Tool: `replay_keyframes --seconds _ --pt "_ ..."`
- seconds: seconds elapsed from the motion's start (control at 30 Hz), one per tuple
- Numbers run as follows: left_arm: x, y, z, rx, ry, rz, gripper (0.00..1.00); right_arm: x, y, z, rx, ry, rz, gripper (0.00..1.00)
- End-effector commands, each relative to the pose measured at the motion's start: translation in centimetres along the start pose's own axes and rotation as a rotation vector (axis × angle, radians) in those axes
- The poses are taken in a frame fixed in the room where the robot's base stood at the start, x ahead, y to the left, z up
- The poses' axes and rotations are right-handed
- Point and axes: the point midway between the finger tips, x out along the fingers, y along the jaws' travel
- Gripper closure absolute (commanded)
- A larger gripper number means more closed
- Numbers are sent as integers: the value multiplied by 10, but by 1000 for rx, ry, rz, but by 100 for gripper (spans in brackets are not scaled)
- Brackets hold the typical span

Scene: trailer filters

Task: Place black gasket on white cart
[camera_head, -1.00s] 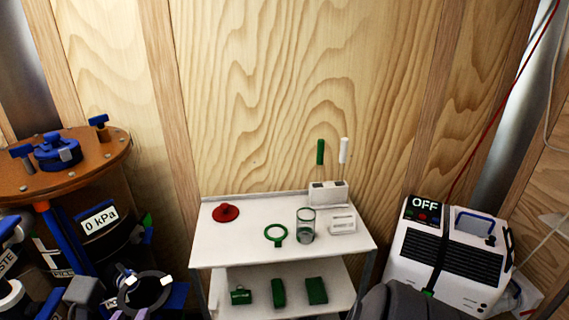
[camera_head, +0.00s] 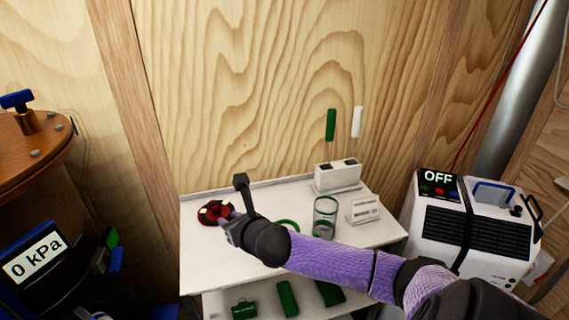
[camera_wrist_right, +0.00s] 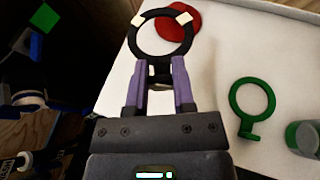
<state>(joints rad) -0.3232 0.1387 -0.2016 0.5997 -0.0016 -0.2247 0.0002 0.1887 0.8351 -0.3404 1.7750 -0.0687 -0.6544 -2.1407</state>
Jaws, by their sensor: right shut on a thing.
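The black gasket is a ring with pale tabs, and my right gripper (camera_wrist_right: 160,82) is shut on its lower tab. In the right wrist view the gasket (camera_wrist_right: 133,38) is held out ahead of the fingers, partly in front of the red disc (camera_wrist_right: 180,25). In the head view my right gripper (camera_head: 226,226) is over the left part of the white cart's top (camera_head: 215,262), and the gasket shows only in part by the red disc (camera_head: 207,215). I cannot tell whether the gasket touches the cart. My left gripper is not in view.
Green boxes (camera_head: 287,298) lie on the lower shelf. An OFF unit (camera_head: 470,235) is at right, an orange-topped vessel (camera_head: 30,150) at left.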

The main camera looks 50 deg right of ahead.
Motion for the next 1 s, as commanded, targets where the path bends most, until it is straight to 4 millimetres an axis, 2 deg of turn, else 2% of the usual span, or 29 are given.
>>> replay_keyframes --seconds 0.1,0.3,0.47,0.6,0.9,0.93,1.0 --pt "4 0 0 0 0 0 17 3 -5 -3 -2 1 6 100" --pt "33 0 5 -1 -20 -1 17 23 -3 -51 1 5 6 100" --pt "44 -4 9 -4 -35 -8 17 30 -3 -70 -2 4 6 100" --pt "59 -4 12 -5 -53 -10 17 41 -3 -95 0 4 7 100" --pt "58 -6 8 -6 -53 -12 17 40 -3 -93 -4 0 7 100" --pt "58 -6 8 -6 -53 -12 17 40 -3 -94 -5 0 7 67" --pt "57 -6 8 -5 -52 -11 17 40 -3 -93 -4 0 7 52"
